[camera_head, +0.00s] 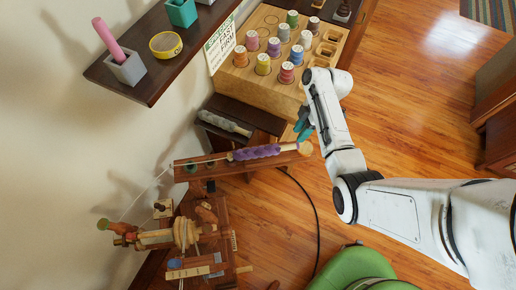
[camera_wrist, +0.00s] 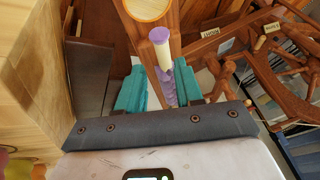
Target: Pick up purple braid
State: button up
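The purple braid (camera_head: 257,152) lies along a wooden bar (camera_head: 215,161) of a spinning wheel, with a pale wooden end to its right in the head view. My gripper (camera_head: 305,128) is at the braid's right end, just above it in that picture. In the wrist view my gripper (camera_wrist: 160,66) has its two teal fingers apart, with the purple braid (camera_wrist: 168,88) and a cream part showing in the gap between them. I see no finger touching the braid. The braid's near end is hidden behind the dark gripper body in the wrist view.
A wooden rack (camera_head: 258,82) of coloured thread spools stands above the braid in the head view. A grey braid (camera_head: 224,123) lies on a dark shelf between them. A green chair (camera_head: 355,270) is at the bottom. A wall shelf (camera_head: 150,82) juts out at upper left.

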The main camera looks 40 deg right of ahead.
aim_at(291, 145)
jog(key=shift+p+x, duration=0.3)
jog(key=shift+x, duration=3.15)
jog(key=shift+s+a, duration=0.1)
jog(key=shift+a, duration=0.1)
jog(key=shift+c, duration=0.2)
jog(key=shift+r, duration=0.1)
grip_shut()
